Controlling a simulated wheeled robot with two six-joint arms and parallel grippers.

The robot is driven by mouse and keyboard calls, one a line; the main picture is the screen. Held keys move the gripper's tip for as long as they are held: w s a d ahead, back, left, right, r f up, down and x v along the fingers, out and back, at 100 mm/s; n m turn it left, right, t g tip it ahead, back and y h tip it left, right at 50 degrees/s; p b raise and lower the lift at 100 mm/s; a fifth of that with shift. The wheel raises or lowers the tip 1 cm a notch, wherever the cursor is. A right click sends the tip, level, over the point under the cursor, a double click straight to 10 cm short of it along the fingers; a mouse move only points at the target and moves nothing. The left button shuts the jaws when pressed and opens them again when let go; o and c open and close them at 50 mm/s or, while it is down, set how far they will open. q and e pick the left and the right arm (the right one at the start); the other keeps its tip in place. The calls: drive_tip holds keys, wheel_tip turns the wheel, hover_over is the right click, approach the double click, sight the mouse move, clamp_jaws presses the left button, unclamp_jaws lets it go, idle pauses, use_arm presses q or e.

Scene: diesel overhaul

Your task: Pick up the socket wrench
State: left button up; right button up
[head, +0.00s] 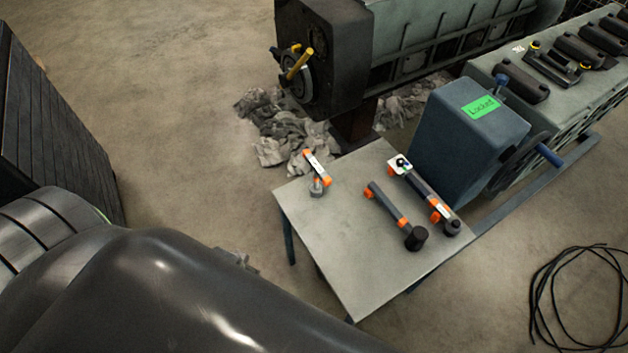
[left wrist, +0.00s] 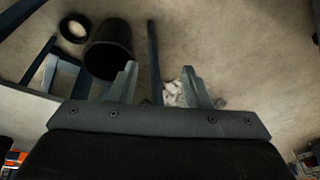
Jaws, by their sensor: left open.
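Three handled tools with orange parts lie apart on a small grey table (head: 345,245) in the head view. One short tool (head: 318,170) with a silver-grey head lies at the left. A middle tool (head: 390,205) has a dark handle and a wide black socket-like end. A longer tool (head: 425,188) at the right has a pale end piece and a smaller black end. I cannot tell for sure which is the socket wrench. My left gripper (left wrist: 160,65) is open and empty in the left wrist view, away from the tools. My right gripper is not in view.
A blue-grey block with a green "Locked" label (head: 480,107) stands against the table's far right side. A dark engine unit (head: 325,60) and crumpled rags (head: 275,125) are behind. A black cable coil (head: 580,295) lies right. A black bin (left wrist: 108,48) shows in the wrist view.

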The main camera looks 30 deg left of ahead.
use_arm(q)
wheel_tip(320, 180, up, 4)
wheel_tip(320, 180, up, 21)
drive_tip(key=m+g+h, duration=0.1)
drive_tip(key=m+g, duration=0.2)
drive_tip(key=m, duration=2.2)
hover_over(317, 165)
wheel_tip(317, 165, down, 7)
drive_tip(key=b, duration=0.7)
drive_tip(key=shift+f, duration=0.15)
wheel_tip(317, 165, down, 4)
drive_tip(key=shift+r+p, duration=0.25)
drive_tip(key=shift+p, duration=0.1)
drive_tip(key=shift+f+p, duration=0.35)
drive_tip(key=shift+f, duration=2.6)
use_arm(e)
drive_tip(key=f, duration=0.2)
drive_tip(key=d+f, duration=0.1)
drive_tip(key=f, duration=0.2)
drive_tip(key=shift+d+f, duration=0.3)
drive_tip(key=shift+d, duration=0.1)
